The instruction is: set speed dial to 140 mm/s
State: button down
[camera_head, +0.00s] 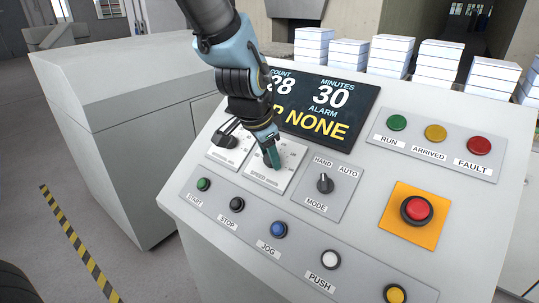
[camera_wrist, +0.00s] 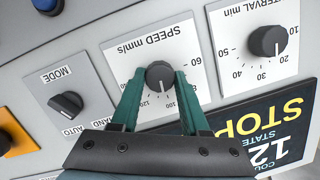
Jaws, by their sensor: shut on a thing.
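The speed dial (camera_wrist: 159,74) is a dark round knob on a white plate marked "SPEED mm/s", upside down in the wrist view. My gripper (camera_wrist: 160,77) is shut on it, with one green finger on each side. A light pointer line on the knob faces the lower part of the scale, close to the 100 mark; its exact reading is hard to tell. The 60 and 120 marks also show. In the head view my gripper (camera_head: 270,158) reaches down onto the speed plate (camera_head: 284,174), and its fingers largely hide the knob.
The interval dial (camera_wrist: 268,41) is beside the speed plate. The mode switch (camera_head: 325,183) is on the other side. Start (camera_head: 204,184), stop (camera_head: 237,204) and jog (camera_head: 279,229) buttons line the front. The display (camera_head: 330,105) is behind, and the emergency button (camera_head: 417,209) is at right.

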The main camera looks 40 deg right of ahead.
jog(key=m+b, duration=0.1)
jog(key=m, duration=0.1)
jog(key=m+b, duration=0.1)
jog(key=m, duration=0.1)
jog(key=shift+s+f+t+b, duration=0.1)
jog(key=shift+f+t+b, duration=0.1)
jog(key=shift+t+b, duration=0.15)
jog(key=m+t+h+b, duration=0.1)
jog(key=m+b, duration=0.3)
jog(key=shift+a, duration=0.1)
jog(key=m+b, duration=0.2)
jog(key=m, duration=0.1)
jog(key=shift+m, duration=0.4)
jog(key=m+h+b, duration=0.1)
jog(key=m, duration=0.3)
jog(key=shift+a+b, duration=0.1)
jog(key=shift+b, duration=0.25)
jog(key=shift+m, duration=0.4)
jog(key=shift+c, duration=2)
grip_release()
jog(key=shift+r, duration=0.1)
